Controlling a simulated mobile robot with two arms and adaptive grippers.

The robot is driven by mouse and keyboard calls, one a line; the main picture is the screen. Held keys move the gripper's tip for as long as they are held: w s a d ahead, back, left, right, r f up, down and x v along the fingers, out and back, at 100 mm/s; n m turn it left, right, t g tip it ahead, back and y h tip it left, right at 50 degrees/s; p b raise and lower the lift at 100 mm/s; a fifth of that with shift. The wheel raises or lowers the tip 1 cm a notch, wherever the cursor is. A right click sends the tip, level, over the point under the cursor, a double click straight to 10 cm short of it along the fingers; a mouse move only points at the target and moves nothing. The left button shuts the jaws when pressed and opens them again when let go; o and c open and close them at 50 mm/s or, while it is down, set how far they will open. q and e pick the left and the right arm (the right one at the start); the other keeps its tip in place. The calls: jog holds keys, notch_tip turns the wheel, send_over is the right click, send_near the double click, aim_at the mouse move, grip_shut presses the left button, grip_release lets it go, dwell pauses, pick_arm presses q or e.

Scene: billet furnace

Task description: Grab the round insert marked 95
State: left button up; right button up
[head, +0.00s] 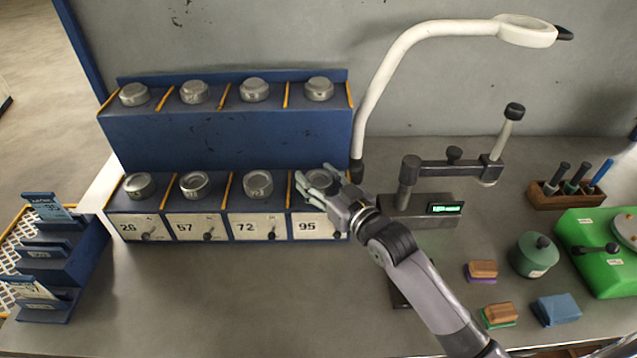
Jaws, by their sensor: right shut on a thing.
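The round insert marked 95 (301,192) is a grey metal disc in the front row of the blue rack (235,142), in the right-hand compartment above the label 95 (307,226). My right gripper (314,181) reaches in from the lower right and is shut on this insert, with its fingers around it. The fingers hide much of the insert. It appears still in its compartment; I cannot tell whether it is lifted. My left gripper is not in view.
More inserts sit left of it, over labels 26, 57 and 72 (258,184), and several along the back row (255,90). A white lamp arm (378,80) and a gauge stand (420,204) stand right of the rack. The front bench (230,300) is clear.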

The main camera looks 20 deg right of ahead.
grip_shut()
jog(key=shift+r, duration=0.15)
jog(key=shift+r, duration=0.1)
